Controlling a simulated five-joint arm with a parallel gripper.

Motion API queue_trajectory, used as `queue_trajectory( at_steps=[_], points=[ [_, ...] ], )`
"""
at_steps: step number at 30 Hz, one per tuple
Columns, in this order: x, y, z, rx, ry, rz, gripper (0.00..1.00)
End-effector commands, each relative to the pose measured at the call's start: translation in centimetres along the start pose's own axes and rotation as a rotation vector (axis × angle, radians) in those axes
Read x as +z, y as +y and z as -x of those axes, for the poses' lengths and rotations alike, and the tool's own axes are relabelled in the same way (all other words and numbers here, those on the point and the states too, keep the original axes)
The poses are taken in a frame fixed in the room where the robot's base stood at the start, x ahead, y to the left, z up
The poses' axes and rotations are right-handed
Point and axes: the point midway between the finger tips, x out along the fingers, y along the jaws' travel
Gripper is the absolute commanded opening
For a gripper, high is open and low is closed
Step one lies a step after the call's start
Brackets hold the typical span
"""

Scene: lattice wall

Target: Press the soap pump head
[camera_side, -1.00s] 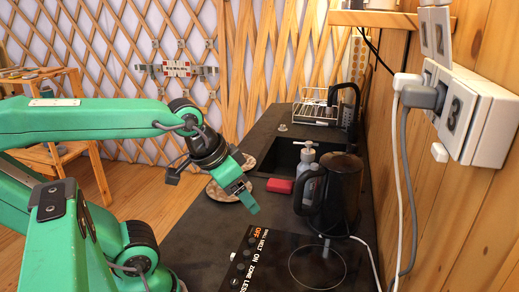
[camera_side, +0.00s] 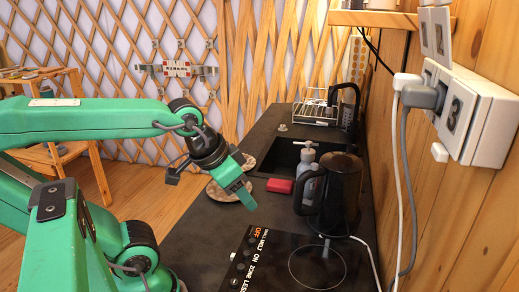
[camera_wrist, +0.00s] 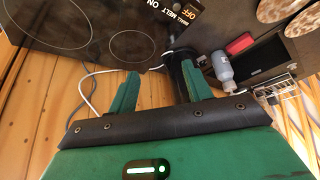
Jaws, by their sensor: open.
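The soap bottle (camera_side: 308,172) is grey with a white pump head (camera_side: 309,145). It stands upright on the dark counter beside the sink, partly behind the black kettle. In the wrist view the bottle (camera_wrist: 221,67) is right of both fingers, with its white pump end (camera_wrist: 236,88) toward the gripper. My gripper (camera_side: 243,178) is open and empty above the counter, left of the bottle and apart from it. In the wrist view its two green fingers (camera_wrist: 159,82) are spread wide.
The black kettle (camera_side: 343,192) stands just in front of the bottle, close to the wooden wall. A red block (camera_side: 279,186) lies left of the bottle. A cooktop (camera_side: 290,265) is in front, a dish rack (camera_side: 315,112) behind. White and grey cables hang at right.

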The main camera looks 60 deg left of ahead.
Motion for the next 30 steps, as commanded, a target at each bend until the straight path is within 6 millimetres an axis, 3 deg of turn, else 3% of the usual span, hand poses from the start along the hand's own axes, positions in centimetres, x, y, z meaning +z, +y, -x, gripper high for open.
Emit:
queue_trajectory(
  at_steps=[1,7,30],
  points=[
    [0.00,0.00,0.00,0.000,0.000,0.000,0.39],
    [0.00,0.00,0.00,0.000,0.000,0.000,0.00],
    [0.00,0.00,0.00,0.000,0.000,0.000,0.00]
  ],
)
